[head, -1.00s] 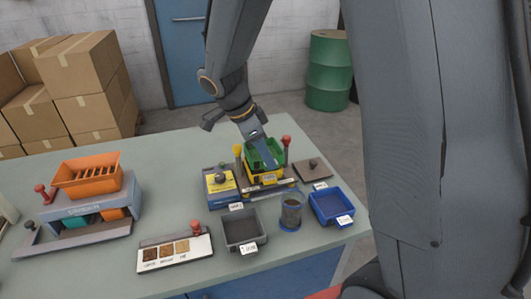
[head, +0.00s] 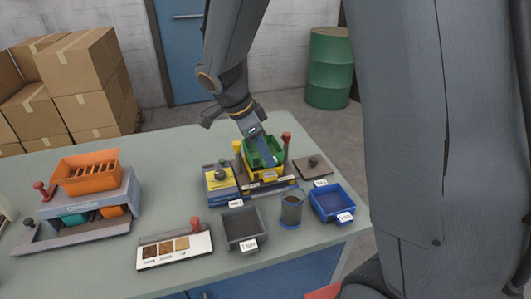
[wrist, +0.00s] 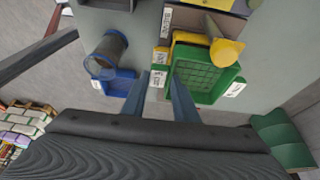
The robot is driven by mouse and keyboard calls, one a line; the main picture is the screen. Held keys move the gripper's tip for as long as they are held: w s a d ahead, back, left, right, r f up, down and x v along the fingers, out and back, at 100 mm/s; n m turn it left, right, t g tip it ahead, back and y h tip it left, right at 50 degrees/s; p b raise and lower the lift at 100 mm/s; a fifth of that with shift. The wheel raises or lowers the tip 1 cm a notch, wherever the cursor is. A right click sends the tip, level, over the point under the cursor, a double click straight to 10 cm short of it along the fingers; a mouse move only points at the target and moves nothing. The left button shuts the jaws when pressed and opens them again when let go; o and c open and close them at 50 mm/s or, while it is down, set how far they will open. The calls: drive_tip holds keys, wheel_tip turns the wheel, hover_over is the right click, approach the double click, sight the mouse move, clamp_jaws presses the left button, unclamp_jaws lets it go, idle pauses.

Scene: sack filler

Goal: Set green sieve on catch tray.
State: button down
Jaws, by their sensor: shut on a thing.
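The green sieve (head: 277,152) is a small green box with a mesh floor. It appears upright over a yellow frame (head: 270,175) in a dark stand at the back right of the bench; whether it rests on it or hangs just above I cannot tell. My gripper (head: 264,146) comes down from above and is shut on the sieve's wall. In the wrist view the green sieve (wrist: 205,78) lies by my fingertips (wrist: 170,82), its mesh facing the camera. No label naming the catch tray is readable.
A yellow-topped box (head: 219,183) stands left of the stand, and a red knob (head: 286,137) rises at its right. A grey bin (head: 240,226), mesh cup (head: 291,210) and blue tray (head: 331,202) are in front.

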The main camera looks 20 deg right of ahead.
drive_tip(key=shift+f+b, duration=0.7)
drive_tip(key=shift+b, duration=0.25)
idle(1.2)
idle(0.4)
drive_tip(key=c, duration=0.9)
unclamp_jaws()
drive_tip(key=shift+r, duration=0.15)
drive_tip(key=shift+r+p, duration=2.45)
drive_tip(key=shift+r, duration=1.45)
